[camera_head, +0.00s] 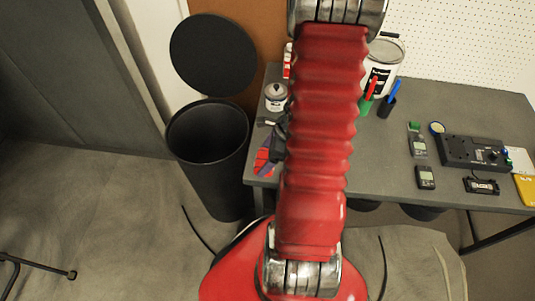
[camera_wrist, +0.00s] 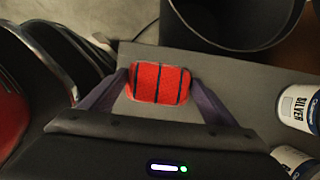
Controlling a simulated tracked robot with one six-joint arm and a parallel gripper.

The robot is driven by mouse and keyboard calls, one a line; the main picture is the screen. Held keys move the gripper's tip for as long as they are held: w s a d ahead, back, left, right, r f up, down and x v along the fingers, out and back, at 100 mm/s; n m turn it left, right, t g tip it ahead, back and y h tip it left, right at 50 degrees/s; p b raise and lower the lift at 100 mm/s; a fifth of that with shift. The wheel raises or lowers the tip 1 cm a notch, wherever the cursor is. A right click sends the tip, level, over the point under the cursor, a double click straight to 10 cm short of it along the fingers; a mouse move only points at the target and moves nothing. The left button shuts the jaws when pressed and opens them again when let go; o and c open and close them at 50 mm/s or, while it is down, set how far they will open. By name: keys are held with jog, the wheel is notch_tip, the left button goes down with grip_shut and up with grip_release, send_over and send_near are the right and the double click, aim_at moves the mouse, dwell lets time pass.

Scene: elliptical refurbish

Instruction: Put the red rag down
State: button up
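The red rag (camera_wrist: 160,83) shows in the wrist view as a small red block with dark stripes. The purple fingers of my gripper (camera_wrist: 159,79) press against its left and right sides, so the gripper is shut on it. In the head view a red patch of the rag (camera_head: 261,161) shows at the left end of the grey table (camera_head: 390,165), beside my dark gripper (camera_head: 270,146). My red arm hides part of this area. I cannot tell whether the rag touches the table.
A black bin (camera_head: 207,150) with its round lid raised stands left of the table. A silver paint can (camera_head: 275,98) is behind the gripper; a larger can (camera_head: 382,66), pens, meters and a black device (camera_head: 472,152) are farther right. The table's front middle is clear.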

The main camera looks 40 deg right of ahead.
jog(key=o, duration=0.4)
jog(key=shift+r, duration=0.15)
jog(key=v, duration=1.2)
dwell(0.7)
